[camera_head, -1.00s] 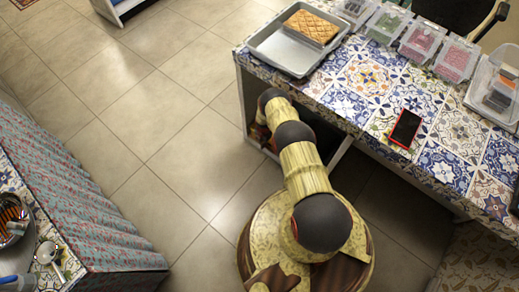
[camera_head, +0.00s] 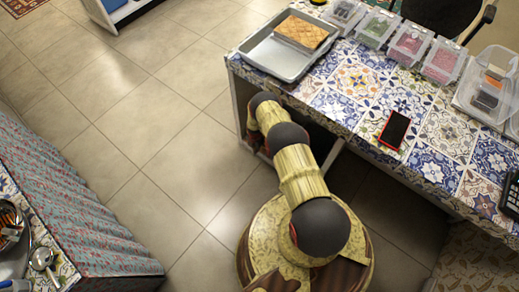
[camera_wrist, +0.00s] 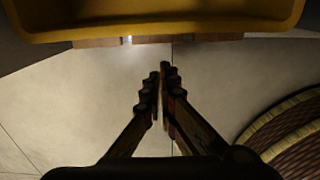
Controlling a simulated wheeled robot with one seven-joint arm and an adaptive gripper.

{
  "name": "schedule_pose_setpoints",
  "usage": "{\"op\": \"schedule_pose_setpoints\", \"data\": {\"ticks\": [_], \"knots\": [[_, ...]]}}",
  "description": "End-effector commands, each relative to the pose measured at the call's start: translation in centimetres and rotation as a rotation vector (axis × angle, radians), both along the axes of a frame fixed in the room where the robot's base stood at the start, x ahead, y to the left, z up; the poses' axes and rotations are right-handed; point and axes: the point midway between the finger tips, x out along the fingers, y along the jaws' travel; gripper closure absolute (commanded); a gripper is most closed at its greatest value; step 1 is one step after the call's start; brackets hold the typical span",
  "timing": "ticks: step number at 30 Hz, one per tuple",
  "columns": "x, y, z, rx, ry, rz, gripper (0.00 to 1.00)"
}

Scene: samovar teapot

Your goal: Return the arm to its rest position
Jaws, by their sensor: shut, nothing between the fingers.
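My arm reaches out from my base in the head view, and its far end goes down beside the patterned counter (camera_head: 390,90). My gripper is hidden there by the arm and the counter. In the wrist view my gripper (camera_wrist: 160,75) is shut with nothing between its fingers. The tiled floor (camera_wrist: 70,100) shows behind the fingers. A yellow bin-like thing (camera_wrist: 150,30) lies across the top of the wrist view, beyond the fingertips.
The counter holds a metal tray (camera_head: 262,60) with a flat pastry (camera_head: 302,32), several clear containers (camera_head: 410,45), and a red-edged phone (camera_head: 394,130). A second cloth-draped table (camera_head: 80,200) stands at left. Open floor (camera_head: 150,130) lies between.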

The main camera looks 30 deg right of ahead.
Motion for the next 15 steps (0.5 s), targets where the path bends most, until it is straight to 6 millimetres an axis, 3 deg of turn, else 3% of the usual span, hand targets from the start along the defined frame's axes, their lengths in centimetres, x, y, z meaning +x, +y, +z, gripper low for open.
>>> {"op": "schedule_pose_setpoints", "data": {"ticks": [1,6,15], "knots": [[0.7,-0.1,2.3,-0.003,-0.010,0.001,1.00],[0.5,-0.1,5.4,-0.002,-0.006,0.001,1.00],[0.4,-0.1,7.9,-0.001,-0.006,0.001,1.00]]}}
